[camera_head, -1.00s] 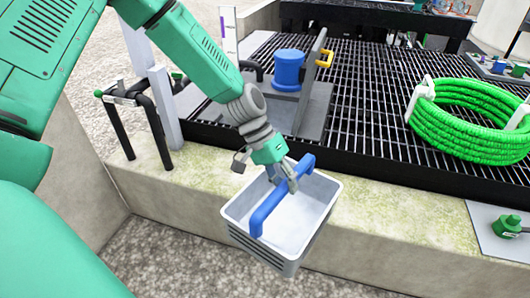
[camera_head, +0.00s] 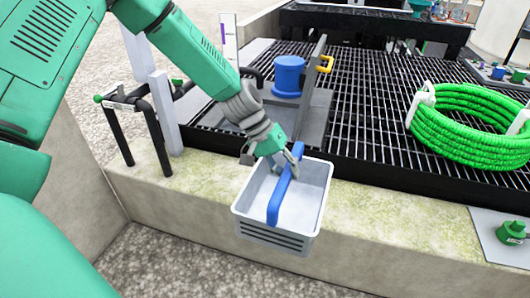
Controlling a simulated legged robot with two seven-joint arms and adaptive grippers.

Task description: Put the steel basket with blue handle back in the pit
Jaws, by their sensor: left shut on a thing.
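The steel basket (camera_head: 276,238) is a light grey open box with a blue handle (camera_head: 284,188) across its top. My left gripper (camera_head: 291,160) is shut on the far end of the blue handle. The basket hangs in front of the concrete ledge, roughly level, and looks empty. The pit (camera_head: 165,255) shows as a gravel floor below the ledge, at the bottom of the view. My right gripper is not in view.
A concrete ledge (camera_head: 400,222) runs along a black grating (camera_head: 375,110). A coiled green hose (camera_head: 465,130) lies on the grating at right. A blue cylinder (camera_head: 288,75) stands by a grey upright plate. Black pipes (camera_head: 155,130) stand at left.

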